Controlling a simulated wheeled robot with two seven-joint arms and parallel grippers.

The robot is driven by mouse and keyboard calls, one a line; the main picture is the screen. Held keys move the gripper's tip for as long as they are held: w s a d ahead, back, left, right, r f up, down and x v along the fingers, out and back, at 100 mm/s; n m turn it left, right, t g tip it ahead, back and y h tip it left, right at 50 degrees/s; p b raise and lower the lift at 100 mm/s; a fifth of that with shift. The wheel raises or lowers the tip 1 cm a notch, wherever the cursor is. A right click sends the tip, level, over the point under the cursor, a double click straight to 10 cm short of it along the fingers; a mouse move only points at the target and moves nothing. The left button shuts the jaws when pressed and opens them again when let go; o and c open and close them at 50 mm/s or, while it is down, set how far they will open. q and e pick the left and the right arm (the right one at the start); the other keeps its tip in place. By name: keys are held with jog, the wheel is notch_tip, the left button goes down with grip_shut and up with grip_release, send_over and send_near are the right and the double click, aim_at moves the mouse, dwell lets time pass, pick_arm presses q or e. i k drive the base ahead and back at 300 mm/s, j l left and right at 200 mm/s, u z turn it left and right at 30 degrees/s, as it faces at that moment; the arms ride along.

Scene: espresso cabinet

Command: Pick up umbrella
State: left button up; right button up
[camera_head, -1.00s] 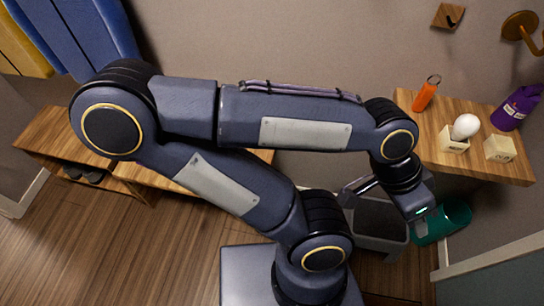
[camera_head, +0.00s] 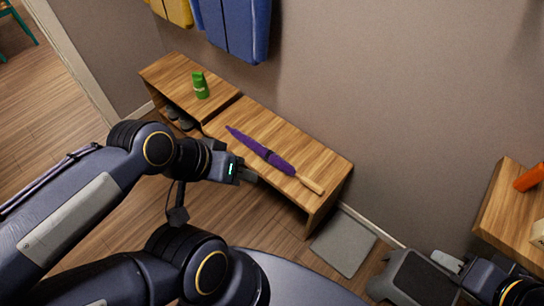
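A closed purple umbrella (camera_head: 262,151) lies on the low wooden bench (camera_head: 242,116). Its light wooden handle points to the lower right, near the bench's right end. My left gripper (camera_head: 248,177) is beside the bench's front edge, on the near side of the umbrella and apart from it in the picture. Its fingers are small and seen from above, so their opening is unclear. My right gripper (camera_head: 446,262) is at the lower right, far from the umbrella, and its opening is unclear too.
A green can (camera_head: 200,85) stands on the left bench section, with dark shoes (camera_head: 178,118) below. Blue jackets (camera_head: 236,25) hang above. A grey mat (camera_head: 343,243) lies right of the bench. A wooden shelf (camera_head: 500,215) with an orange object (camera_head: 529,177) is at the right.

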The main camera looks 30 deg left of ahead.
aim_at(270, 155)
jog(key=u, duration=0.95)
jog(key=z, duration=3.05)
jog(key=u, duration=3.05)
jog(key=z, duration=0.75)
jog(key=i+j+z, duration=0.1)
jog(key=j+z, duration=1)
jog(key=i+l, duration=0.05)
jog(key=l, duration=0.05)
